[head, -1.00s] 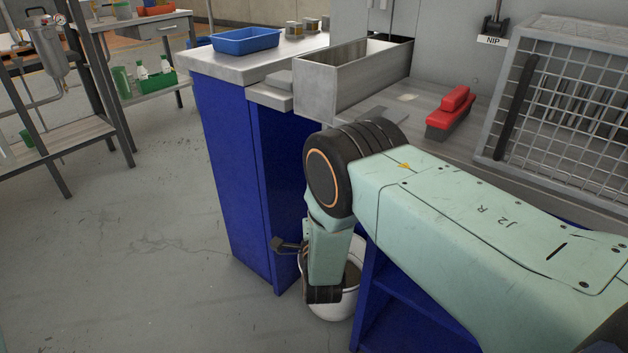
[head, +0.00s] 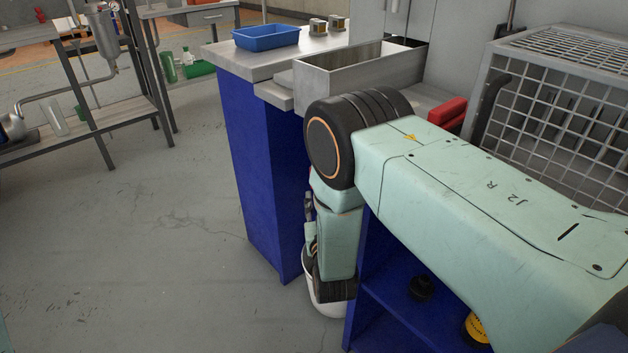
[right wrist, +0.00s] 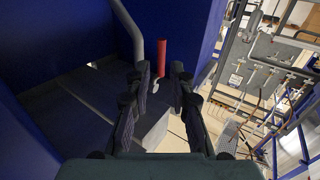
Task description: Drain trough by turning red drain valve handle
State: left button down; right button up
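The metal trough (head: 350,78) sits on the bench top in the head view. The red drain valve handle (right wrist: 161,57) shows in the right wrist view as a short upright bar beside a grey pipe (right wrist: 136,30). My right gripper (right wrist: 160,75) is open, with one finger on each side of the handle in the picture; the handle looks to be beyond the fingertips, and I cannot tell how far. In the head view my right arm reaches down in front of the bench and hides the valve. My left gripper is not in view.
A white bucket (head: 322,298) stands on the floor below the trough, partly behind my arm. Blue bench panels (head: 262,185) flank the recess. The floor at left is clear.

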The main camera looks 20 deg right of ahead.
jog(key=b+x, duration=0.1)
jog(key=x, duration=0.1)
jog(key=b+x, duration=0.1)
jog(key=x, duration=0.4)
jog(key=shift+w+a+f+b, duration=0.1)
jog(key=shift+w+a+b, duration=0.15)
jog(key=shift+b, duration=0.15)
jog(key=shift+w+d, duration=0.15)
jog(key=shift+d, duration=0.05)
grip_shut()
